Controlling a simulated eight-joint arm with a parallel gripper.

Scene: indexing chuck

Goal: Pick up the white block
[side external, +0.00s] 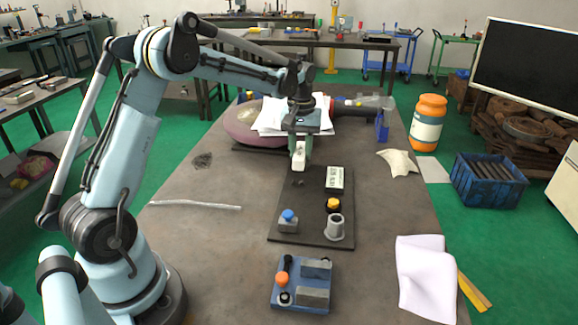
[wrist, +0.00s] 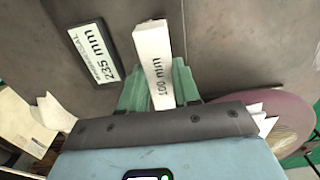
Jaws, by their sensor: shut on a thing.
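The white block (wrist: 152,55) is a long bar marked "100 mm". In the wrist view it stands between the green fingers of my gripper (wrist: 158,90), which are shut on it. In the side view my gripper (side external: 300,150) points down above the far left part of the dark board, with the white block (side external: 299,162) at its fingertips. I cannot tell whether the block's lower end touches the board.
A blue fixture (side external: 285,300) lies nearer. The table's left middle is mostly clear.

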